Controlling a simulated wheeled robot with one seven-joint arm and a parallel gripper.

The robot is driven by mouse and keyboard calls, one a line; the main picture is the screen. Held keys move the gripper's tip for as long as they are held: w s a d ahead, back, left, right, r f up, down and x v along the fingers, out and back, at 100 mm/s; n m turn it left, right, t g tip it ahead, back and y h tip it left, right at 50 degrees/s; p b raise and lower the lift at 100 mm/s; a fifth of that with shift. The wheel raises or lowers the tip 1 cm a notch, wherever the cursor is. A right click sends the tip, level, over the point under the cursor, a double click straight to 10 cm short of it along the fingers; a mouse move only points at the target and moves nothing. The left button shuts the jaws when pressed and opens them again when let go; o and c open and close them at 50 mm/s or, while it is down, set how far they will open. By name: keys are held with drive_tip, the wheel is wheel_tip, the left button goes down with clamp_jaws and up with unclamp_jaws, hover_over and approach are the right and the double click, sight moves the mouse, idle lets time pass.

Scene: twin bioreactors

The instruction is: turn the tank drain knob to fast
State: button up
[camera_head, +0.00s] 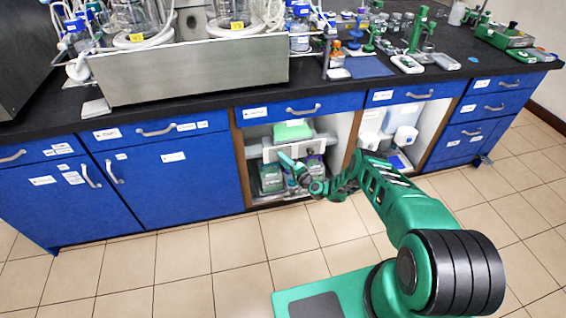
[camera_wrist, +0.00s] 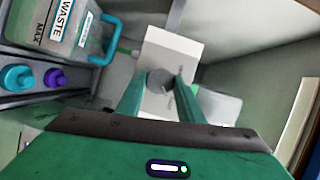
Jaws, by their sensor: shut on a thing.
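In the wrist view a grey round knob (camera_wrist: 160,80) sits in front of a white plate (camera_wrist: 172,48) with small markings too small to read. My gripper (camera_wrist: 158,84) has its two green fingers on either side of the knob and is shut on it. The knob's exact setting cannot be read. In the head view my gripper (camera_head: 287,162) reaches into the open cabinet bay under the bench, and the knob cannot be made out there.
A container labelled WASTE (camera_wrist: 62,25) with a blue handle (camera_wrist: 108,38) stands at the left in the wrist view. A teal cap (camera_wrist: 18,77) and a purple cap (camera_wrist: 55,77) are below it. Cabinet walls enclose the bay; blue doors (camera_head: 175,170) flank it.

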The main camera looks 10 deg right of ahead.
drive_tip(key=shift+d+f, duration=0.2)
drive_tip(key=shift+d, duration=0.1)
drive_tip(key=o, duration=1.1)
drive_tip(key=shift+f, duration=0.1)
drive_tip(key=shift+a, duration=0.15)
drive_tip(key=shift+s, duration=0.1)
drive_tip(key=v, duration=1)
drive_tip(key=shift+s, duration=0.2)
